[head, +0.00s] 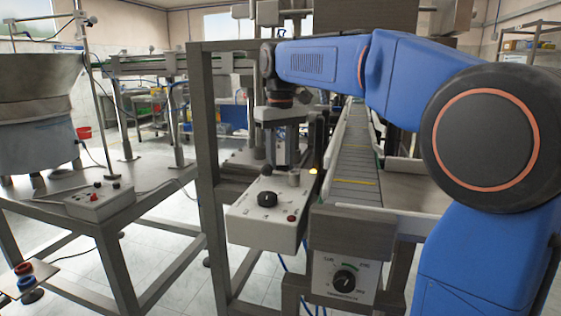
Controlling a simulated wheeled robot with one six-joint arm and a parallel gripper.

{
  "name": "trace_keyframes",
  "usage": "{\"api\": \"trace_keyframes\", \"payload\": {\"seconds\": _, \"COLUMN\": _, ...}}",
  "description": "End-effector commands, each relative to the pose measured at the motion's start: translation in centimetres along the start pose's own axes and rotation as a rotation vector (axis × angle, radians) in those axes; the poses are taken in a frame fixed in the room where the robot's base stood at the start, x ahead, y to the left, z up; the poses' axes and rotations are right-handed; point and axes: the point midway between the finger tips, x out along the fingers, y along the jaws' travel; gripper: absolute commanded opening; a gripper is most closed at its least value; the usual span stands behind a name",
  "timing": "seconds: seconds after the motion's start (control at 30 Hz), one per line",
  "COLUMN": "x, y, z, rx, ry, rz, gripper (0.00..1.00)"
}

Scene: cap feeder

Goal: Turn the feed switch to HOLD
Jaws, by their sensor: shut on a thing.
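My gripper (284,160) points down at the rear of a white control box (262,228) at the middle of the head view. It is shut on a small control there, which I take to be the feed switch. Its fingers hide most of that control, and its setting and any HOLD mark cannot be read. A short grey post (293,177) shows beside the fingertips. In front of it on the box's top are a black knob (267,199) and a red button (291,218).
A dial panel (345,278) sits low at the right of the box. A conveyor (352,150) runs back behind it. A metal frame post (208,150) stands close on the left.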

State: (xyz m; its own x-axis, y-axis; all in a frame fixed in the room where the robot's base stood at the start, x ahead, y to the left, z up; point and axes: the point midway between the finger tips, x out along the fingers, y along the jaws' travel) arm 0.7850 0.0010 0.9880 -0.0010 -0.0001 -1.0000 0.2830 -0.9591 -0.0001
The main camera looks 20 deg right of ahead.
Motion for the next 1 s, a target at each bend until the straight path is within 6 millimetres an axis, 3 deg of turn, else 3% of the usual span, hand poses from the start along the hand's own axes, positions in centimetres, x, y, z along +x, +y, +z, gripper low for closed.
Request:
{"api": "trace_keyframes", "payload": {"seconds": 0.3, "x": -0.04, "y": 0.15, "z": 0.01, "rx": -0.097, "ry": 0.000, "rz": 0.003, "gripper": 0.11}}
{"api": "trace_keyframes", "payload": {"seconds": 0.77, "x": -0.06, "y": 0.17, "z": 0.00, "rx": -0.112, "ry": 0.001, "rz": 0.004, "gripper": 0.11}}
{"api": "trace_keyframes", "payload": {"seconds": 0.8, "x": -0.06, "y": 0.18, "z": 0.00, "rx": -0.111, "ry": 0.001, "rz": 0.004, "gripper": 0.35}}
{"api": "trace_keyframes", "payload": {"seconds": 0.83, "x": -0.06, "y": 0.17, "z": -0.01, "rx": -0.111, "ry": 0.001, "rz": 0.004, "gripper": 0.43}}
{"api": "trace_keyframes", "payload": {"seconds": 0.87, "x": -0.06, "y": 0.17, "z": 0.00, "rx": -0.111, "ry": 0.001, "rz": 0.004, "gripper": 0.48}}
{"api": "trace_keyframes", "payload": {"seconds": 1.0, "x": -0.04, "y": 0.10, "z": -0.01, "rx": -0.112, "ry": 0.001, "rz": 0.003, "gripper": 0.48}}
